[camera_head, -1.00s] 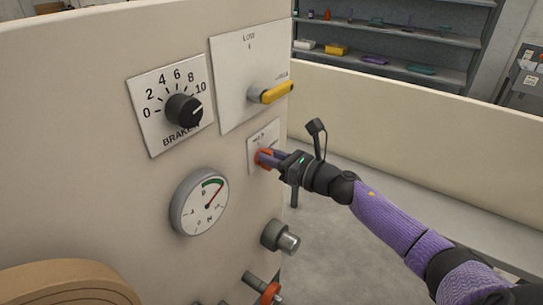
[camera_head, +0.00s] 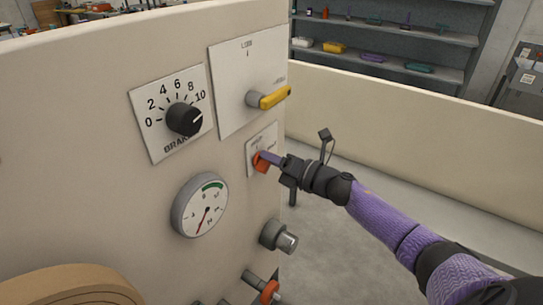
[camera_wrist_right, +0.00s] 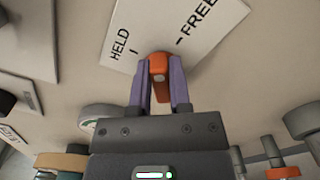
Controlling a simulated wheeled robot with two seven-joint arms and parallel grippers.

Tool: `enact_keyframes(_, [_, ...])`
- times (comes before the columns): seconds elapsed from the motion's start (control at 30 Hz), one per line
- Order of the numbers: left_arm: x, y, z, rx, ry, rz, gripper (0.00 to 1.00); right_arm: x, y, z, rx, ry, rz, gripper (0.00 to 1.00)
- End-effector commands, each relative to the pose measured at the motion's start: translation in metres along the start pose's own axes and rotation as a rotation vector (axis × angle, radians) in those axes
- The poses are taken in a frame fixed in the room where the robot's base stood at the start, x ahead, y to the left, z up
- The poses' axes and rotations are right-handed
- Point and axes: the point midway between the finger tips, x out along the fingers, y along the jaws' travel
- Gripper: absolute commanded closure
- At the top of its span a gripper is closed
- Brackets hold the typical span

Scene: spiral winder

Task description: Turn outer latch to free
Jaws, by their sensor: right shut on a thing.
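The outer latch is an orange lever (camera_head: 261,162) on a small white plate (camera_head: 253,142) near the right edge of the cream panel. In the right wrist view the plate (camera_wrist_right: 205,28) reads HELD on the left and FREE on the right, each with a short mark. My right gripper (camera_head: 268,159) is shut on the latch; its purple fingers lie on both sides of the orange lever (camera_wrist_right: 159,75) in the wrist view. The lever sits between the two marks; its exact pointing is hard to tell. My left gripper is not in view.
Above are a yellow handle (camera_head: 274,97) and a black brake dial (camera_head: 184,119) pointing near 10. Below are a round gauge (camera_head: 200,206), a grey knob (camera_head: 279,237) and another orange part (camera_head: 268,291). Open floor lies right of the panel, before a cream low wall (camera_head: 410,130).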

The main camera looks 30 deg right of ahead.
Motion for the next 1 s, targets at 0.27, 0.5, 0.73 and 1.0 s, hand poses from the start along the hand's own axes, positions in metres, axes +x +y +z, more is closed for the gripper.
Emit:
enact_keyframes(0.27, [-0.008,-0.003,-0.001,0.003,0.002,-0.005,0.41,0.000,-0.003,0.001,0.255,-0.001,-0.001,1.00])
enact_keyframes(0.5, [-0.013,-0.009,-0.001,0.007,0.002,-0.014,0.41,0.000,-0.005,-0.001,0.446,-0.001,0.000,1.00])
enact_keyframes(0.73, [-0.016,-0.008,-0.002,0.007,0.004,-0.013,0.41,0.000,-0.007,-0.002,0.574,-0.001,-0.002,1.00])
enact_keyframes(1.0, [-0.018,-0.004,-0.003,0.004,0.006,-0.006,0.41,0.000,-0.008,-0.003,0.650,-0.001,-0.001,1.00])
